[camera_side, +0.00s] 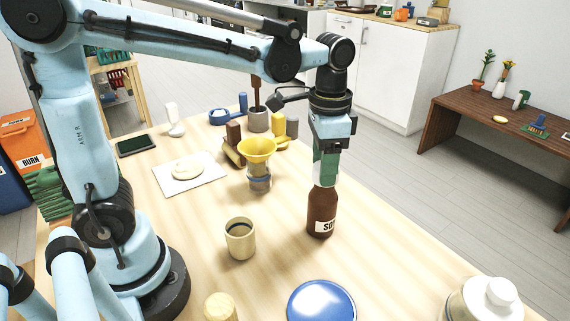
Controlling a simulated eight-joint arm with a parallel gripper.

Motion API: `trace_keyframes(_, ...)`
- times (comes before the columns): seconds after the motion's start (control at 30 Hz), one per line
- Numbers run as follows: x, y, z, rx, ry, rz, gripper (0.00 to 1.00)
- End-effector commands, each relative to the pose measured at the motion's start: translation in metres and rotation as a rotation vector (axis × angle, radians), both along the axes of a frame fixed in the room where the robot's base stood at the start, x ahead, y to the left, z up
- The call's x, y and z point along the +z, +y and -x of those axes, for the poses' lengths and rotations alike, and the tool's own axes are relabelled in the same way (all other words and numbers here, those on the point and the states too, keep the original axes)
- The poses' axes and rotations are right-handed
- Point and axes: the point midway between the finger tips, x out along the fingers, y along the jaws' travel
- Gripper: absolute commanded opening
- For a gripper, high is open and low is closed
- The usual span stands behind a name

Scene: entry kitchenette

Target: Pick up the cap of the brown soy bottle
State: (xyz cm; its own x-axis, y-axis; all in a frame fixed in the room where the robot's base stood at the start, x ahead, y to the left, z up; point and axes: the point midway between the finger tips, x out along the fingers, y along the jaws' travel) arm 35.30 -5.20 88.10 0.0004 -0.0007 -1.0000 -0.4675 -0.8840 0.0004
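The brown soy bottle (320,212) stands upright on the wooden table, with a white label reading "SO" partly turned away. My gripper (323,180) points straight down over the bottle's top. Its green and white fingers are at the bottle's neck. The cap is hidden behind the fingers, so I cannot tell whether they are closed on it or only around it.
A cup with dark liquid (240,240) stands left of the bottle. A blue plate (321,301) lies in front. A yellow funnel on a jar (257,152) stands behind left. A white-lidded jar (484,300) is front right. The table right of the bottle is clear.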

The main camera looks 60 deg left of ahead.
Motion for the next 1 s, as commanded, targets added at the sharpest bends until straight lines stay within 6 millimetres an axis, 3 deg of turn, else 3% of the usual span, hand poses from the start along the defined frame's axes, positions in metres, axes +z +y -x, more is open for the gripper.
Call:
trace_keyframes(0.03,0.0,0.0,0.0,0.0,0.0,0.0,0.41)
trace_keyframes(0.17,0.0,0.0,0.0,0.0,0.0,0.0,0.23)
trace_keyframes(0.57,0.007,0.0,0.0,0.0,0.0,0.0,0.23)
trace_keyframes(0.87,0.043,0.0,0.0,0.001,0.001,0.0,0.23)
trace_keyframes(1.0,0.061,-0.027,0.022,-0.008,0.001,0.0,0.23)
